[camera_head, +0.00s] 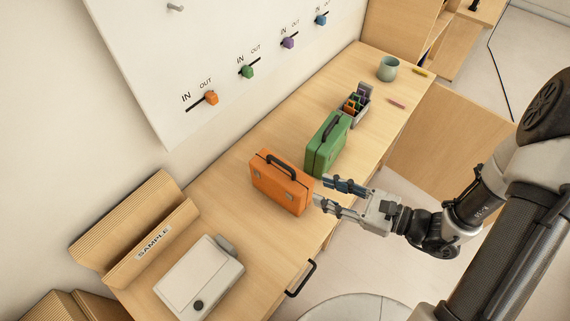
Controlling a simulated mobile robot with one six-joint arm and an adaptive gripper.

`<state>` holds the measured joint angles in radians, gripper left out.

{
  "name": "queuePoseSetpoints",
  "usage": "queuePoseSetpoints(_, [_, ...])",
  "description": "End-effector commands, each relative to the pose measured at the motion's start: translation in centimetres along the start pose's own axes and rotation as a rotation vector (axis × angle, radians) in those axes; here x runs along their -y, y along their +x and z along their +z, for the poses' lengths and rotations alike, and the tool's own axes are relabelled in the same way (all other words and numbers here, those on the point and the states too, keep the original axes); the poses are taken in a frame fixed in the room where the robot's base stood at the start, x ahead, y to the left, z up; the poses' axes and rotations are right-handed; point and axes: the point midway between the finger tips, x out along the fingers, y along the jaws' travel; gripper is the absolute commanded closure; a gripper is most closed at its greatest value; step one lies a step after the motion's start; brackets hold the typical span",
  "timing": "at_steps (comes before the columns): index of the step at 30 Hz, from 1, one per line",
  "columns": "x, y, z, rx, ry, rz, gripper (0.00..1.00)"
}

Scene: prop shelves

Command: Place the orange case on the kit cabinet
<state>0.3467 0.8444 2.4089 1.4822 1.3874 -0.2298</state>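The orange case (279,185) stands upright on the long wooden surface, with a dark handle on top and two clasps on its front. My gripper (322,194) is at the right end of the case, its two fingers apart and pointing left toward it. The fingertips are very close to the case's right edge; I cannot tell whether they touch it. Nothing shows between the fingers. The kit cabinet is not labelled in view, so I cannot tell which piece of furniture it is.
A green case (327,146) stands just behind the orange one. Beyond it are a box of small items (354,106) and a cup (388,68). A white device (199,280) and a cardboard SAMPLE holder (140,235) are at the near left. A black handle (301,279) juts from the front edge.

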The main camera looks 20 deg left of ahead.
Motion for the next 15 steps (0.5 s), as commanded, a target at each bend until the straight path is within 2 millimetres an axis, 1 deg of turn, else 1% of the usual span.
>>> queuePoseSetpoints(1, [0.4,-0.1,-1.0,0.008,0.050,-0.045,0.65])
queuePoseSetpoints(3, [1.0,-0.2,-2.2,0.011,0.095,-0.097,0.65])
queuePoseSetpoints(6, [1.4,-0.2,-3.2,0.015,0.132,-0.140,0.65])
queuePoseSetpoints(8, [1.6,0.2,-3.5,0.014,0.140,-0.150,0.65])
queuePoseSetpoints(11, [1.8,1.5,-3.6,0.014,0.143,-0.151,0.65])
queuePoseSetpoints(15, [2.1,4.3,-3.6,0.014,0.141,-0.147,0.65])
